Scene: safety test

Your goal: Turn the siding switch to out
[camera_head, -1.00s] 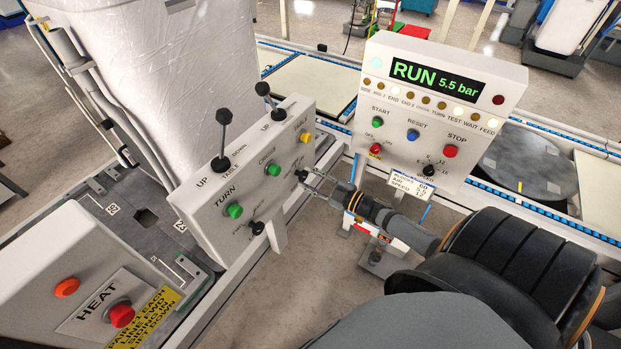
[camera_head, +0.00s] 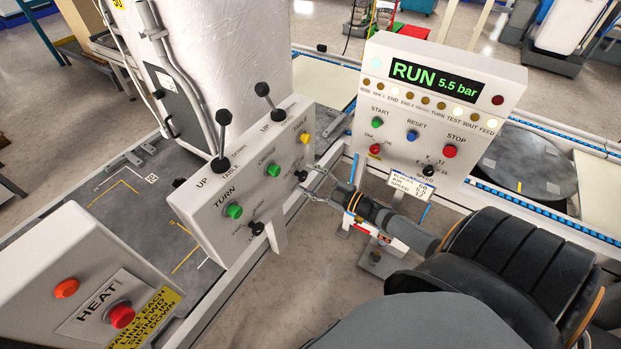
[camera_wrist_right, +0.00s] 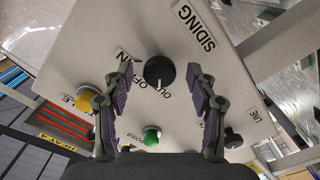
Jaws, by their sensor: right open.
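The siding switch is a black round knob (camera_wrist_right: 159,71) on a white panel, below the SIDING label in the right wrist view. OUT, OFF and IN are printed around it, and its white mark appears to point toward OFF. In the head view the siding knob (camera_head: 301,175) is at the lower right of the tilted white panel (camera_head: 205,235). My right gripper (camera_wrist_right: 163,90) is open, with one finger on each side of the knob and gaps between. It also shows in the head view (camera_head: 309,181), close to the panel face. My left gripper is not in view.
A yellow button (camera_wrist_right: 90,103), a green button (camera_wrist_right: 151,138) and a black knob labelled LINE (camera_wrist_right: 232,138) lie near my fingers. Two black levers (camera_head: 222,135) stand on the panel. A RUN console (camera_head: 435,110) is to the right, and a HEAT box (camera_head: 90,290) is at lower left.

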